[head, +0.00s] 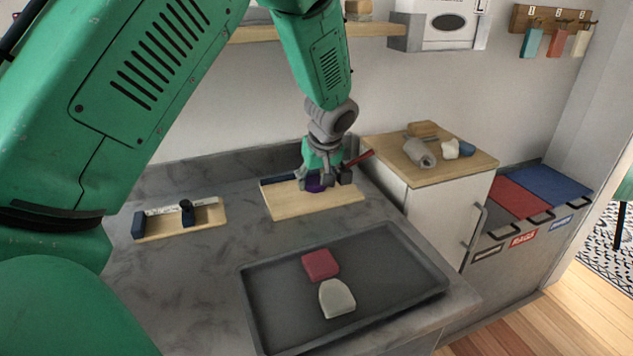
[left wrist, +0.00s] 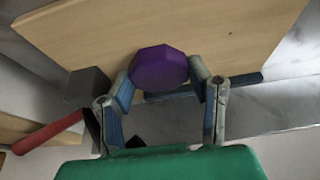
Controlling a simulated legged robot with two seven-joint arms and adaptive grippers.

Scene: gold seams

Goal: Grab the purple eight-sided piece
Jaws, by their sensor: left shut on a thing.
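The purple eight-sided piece (left wrist: 159,68) is between the fingertips of my left gripper (left wrist: 160,80) in the left wrist view. Both blue-padded fingers touch its sides, so the gripper is shut on it. In the head view the piece (head: 315,185) shows as a small purple patch, partly hidden by the fingers of my left gripper (head: 322,180). It is at a light wooden board (head: 315,203) on the counter. I cannot tell whether it touches the board. My right gripper is not in view.
A dark tray (head: 275,318) in front holds a red piece (head: 320,265) and a whitish piece (head: 337,298). A smaller wooden fixture (head: 180,220) stands to the left. A wood-topped cabinet (head: 455,160) with several objects is at right. Bare counter (head: 200,270) lies left of the tray.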

